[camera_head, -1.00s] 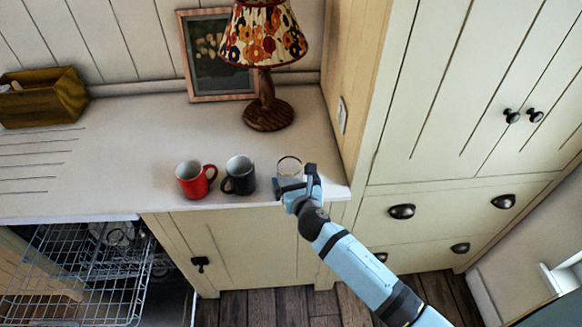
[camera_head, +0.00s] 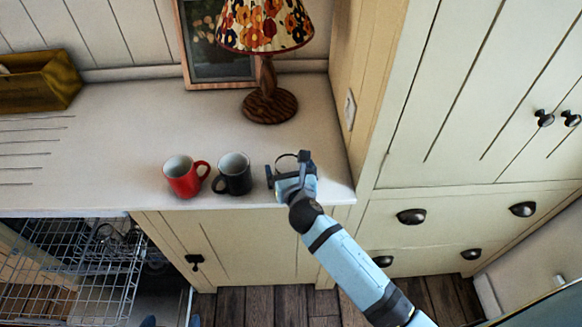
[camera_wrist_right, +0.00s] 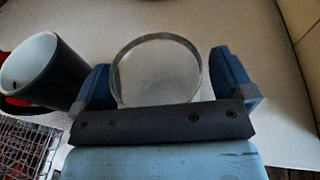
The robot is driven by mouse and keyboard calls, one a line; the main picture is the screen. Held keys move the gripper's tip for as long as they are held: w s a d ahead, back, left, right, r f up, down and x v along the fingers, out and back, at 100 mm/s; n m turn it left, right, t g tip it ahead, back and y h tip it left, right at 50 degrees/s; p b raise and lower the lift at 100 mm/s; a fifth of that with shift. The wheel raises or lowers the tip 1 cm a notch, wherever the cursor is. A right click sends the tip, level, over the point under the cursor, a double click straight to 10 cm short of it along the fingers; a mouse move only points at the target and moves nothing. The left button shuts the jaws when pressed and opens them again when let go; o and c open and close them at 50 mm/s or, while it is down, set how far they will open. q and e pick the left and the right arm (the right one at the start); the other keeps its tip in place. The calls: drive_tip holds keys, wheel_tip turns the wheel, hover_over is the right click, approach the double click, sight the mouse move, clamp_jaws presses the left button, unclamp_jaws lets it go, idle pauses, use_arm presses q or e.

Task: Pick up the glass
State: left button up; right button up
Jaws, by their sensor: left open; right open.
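The clear glass (camera_head: 287,164) stands on the counter near its front edge, right of the black mug. Most of it is hidden behind my right gripper in the head view. In the right wrist view the glass's round rim (camera_wrist_right: 157,70) lies between the two blue finger pads. My right gripper (camera_head: 287,168) is open, with one finger on each side of the glass. I cannot tell whether either pad touches it.
A black mug (camera_head: 233,175) stands close left of the glass, and a red mug (camera_head: 183,178) beyond it. A lamp (camera_head: 268,106) stands behind. A cabinet side wall (camera_head: 352,85) bounds the counter (camera_head: 130,135) on the right. An open dishwasher rack (camera_head: 70,265) is at lower left.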

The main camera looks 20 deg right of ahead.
drive_tip(key=shift+s+a+r, duration=0.1)
drive_tip(key=shift+s, duration=0.05)
drive_tip(key=shift+c, duration=1)
drive_tip(key=c, duration=0.9)
use_arm(q)
drive_tip(key=shift+s+a+f, duration=0.15)
drive_tip(key=shift+s+a, duration=0.05)
drive_tip(key=shift+s, duration=0.1)
use_arm(e)
drive_tip(key=shift+r, duration=0.15)
wheel_tip(320, 180, up, 20)
drive_tip(key=f+p, duration=0.1)
drive_tip(key=p, duration=0.1)
use_arm(q)
wheel_tip(320, 180, up, 8)
drive_tip(key=p, duration=0.6)
drive_tip(key=shift+a+f+n+y+p, duration=0.2)
drive_tip(key=shift+a+n+y+p, duration=0.1)
drive_tip(key=shift+a, duration=0.15)
use_arm(e)
drive_tip(key=a+r+v, duration=0.1)
drive_tip(key=v, duration=0.7)
drive_tip(key=a+r+v, duration=0.1)
drive_tip(key=a+v, duration=0.1)
drive_tip(key=v, duration=0.6)
drive_tip(key=shift+r, duration=0.3)
